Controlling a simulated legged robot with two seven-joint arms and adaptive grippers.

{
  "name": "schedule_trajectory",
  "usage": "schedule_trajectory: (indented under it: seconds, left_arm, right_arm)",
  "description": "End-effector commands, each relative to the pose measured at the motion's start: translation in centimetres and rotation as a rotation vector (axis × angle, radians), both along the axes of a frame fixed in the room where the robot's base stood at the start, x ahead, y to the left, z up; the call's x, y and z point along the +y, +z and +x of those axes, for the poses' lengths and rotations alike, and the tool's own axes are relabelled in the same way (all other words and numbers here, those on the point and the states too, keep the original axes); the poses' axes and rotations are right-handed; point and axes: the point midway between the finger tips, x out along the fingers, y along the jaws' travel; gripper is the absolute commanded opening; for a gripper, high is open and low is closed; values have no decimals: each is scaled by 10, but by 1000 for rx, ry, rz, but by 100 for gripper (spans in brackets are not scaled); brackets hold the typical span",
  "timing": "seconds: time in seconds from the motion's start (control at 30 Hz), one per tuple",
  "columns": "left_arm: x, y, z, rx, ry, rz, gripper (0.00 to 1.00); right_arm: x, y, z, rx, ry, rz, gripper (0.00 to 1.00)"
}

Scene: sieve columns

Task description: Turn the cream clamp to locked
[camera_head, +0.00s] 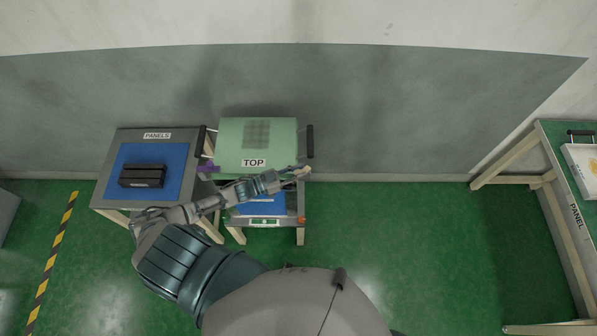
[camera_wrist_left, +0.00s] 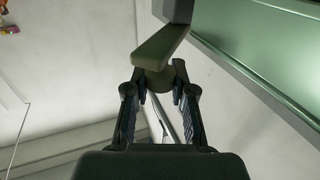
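The cream clamp (camera_head: 304,172) is at the lower right corner of the green box marked TOP (camera_head: 230,145). In the left wrist view the clamp (camera_wrist_left: 162,46) is a pale lever hanging from a dark block, its rounded end between my finger tips. My left gripper (camera_head: 296,173) reaches the clamp from the left. In the wrist view the gripper (camera_wrist_left: 156,88) has its fingers apart on either side of the lever's end; no firm contact can be made out. My right gripper is not in view.
A purple clamp (camera_head: 208,169) sits at the box's lower left corner. Black handles (camera_head: 310,142) flank the box. A table marked PANELS (camera_head: 125,140) holds a black block (camera_head: 143,176) at left. Green floor between is clear.

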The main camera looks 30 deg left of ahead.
Motion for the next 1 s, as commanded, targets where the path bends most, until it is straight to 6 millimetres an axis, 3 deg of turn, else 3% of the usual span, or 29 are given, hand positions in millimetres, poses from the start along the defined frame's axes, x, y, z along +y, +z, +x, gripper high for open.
schedule_trajectory:
  seconds: [0.03,0.1,0.47,1.0]
  left_arm:
    - [1,1,1,-2,2,1,38]
    - [1,1,1,-2,2,1,50]
    - [4,-1,-4,2,1,1,50]
    - [73,-2,-80,3,1,1,50]
  right_arm:
    - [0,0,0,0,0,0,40]
    - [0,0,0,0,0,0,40]
    - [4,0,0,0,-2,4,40]
    - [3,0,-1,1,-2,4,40]
